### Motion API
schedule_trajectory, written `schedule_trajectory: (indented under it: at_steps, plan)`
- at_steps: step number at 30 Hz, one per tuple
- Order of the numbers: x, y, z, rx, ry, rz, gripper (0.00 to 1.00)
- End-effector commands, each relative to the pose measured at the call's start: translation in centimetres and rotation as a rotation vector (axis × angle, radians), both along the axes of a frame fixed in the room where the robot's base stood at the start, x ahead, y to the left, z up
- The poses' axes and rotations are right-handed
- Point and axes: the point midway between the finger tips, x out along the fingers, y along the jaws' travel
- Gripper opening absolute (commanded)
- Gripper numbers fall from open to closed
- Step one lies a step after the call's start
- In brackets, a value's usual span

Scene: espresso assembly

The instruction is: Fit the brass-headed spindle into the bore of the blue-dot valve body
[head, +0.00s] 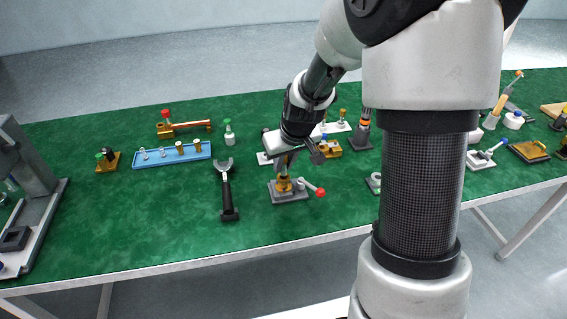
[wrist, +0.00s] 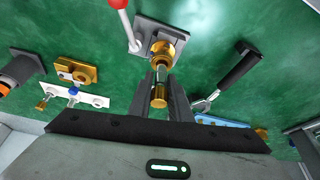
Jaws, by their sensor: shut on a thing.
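My gripper (wrist: 160,88) is shut on the brass-headed spindle (wrist: 159,96), whose brass head shows between the fingers in the wrist view. Beyond it is a brass body (wrist: 167,46) on a grey plate with a red-knobbed lever; this body also shows in the head view (head: 284,185), just below my gripper.
A black-handled tool (head: 228,195) lies left of the grey plate (head: 290,197). A blue rack (head: 150,159) with several pieces is farther left. A white rack (wrist: 58,95) with brass-headed pieces is behind the blue-marked body. The front table strip is mostly clear.

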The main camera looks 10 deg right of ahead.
Motion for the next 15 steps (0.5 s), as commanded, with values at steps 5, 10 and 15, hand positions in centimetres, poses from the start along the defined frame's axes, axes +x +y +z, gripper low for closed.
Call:
schedule_trajectory:
  at_steps: [5,10,15]
  plan:
    - [0.02,0.00,-0.05,0.000,-0.001,0.000,0.00]
    - [0.02,0.00,-0.36,0.000,-0.001,0.000,0.00]
    - [0.02,0.00,-0.72,0.000,-0.001,0.000,0.00]
